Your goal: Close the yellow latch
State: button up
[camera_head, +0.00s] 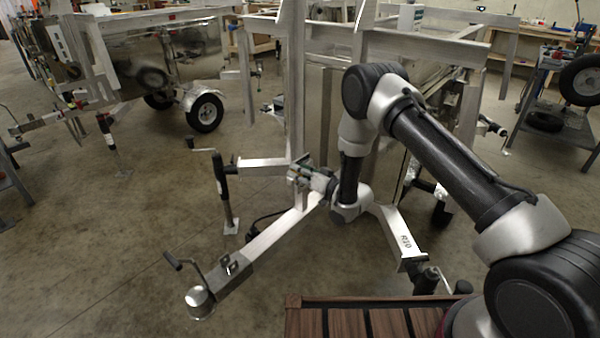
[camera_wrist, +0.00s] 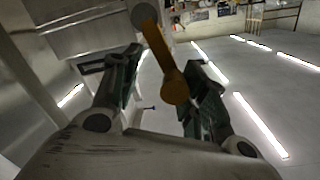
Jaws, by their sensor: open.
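The yellow latch (camera_wrist: 161,58) shows in the wrist view as an orange-yellow bar with rounded ends. It slants from a grey round piece at the top down to the right. My gripper (camera_wrist: 162,68) is open, with one dark finger on each side of the latch in the picture. The latch's lower end appears close to the right finger; I cannot tell whether they touch. In the head view, my gripper (camera_head: 303,174) is beside the upright post of the near aluminium trailer frame. I cannot make out the latch there.
The trailer's metal upright (camera_head: 291,90) stands close to my gripper. A drawbar (camera_head: 270,245) with a crank and coupler reaches toward the lower left. A second trailer (camera_head: 150,65) stands at the back left. Open concrete floor (camera_head: 110,220) lies to the left.

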jog(key=shift+d, duration=0.1)
jog(key=v, duration=1.1)
jog(key=shift+s+d, duration=0.3)
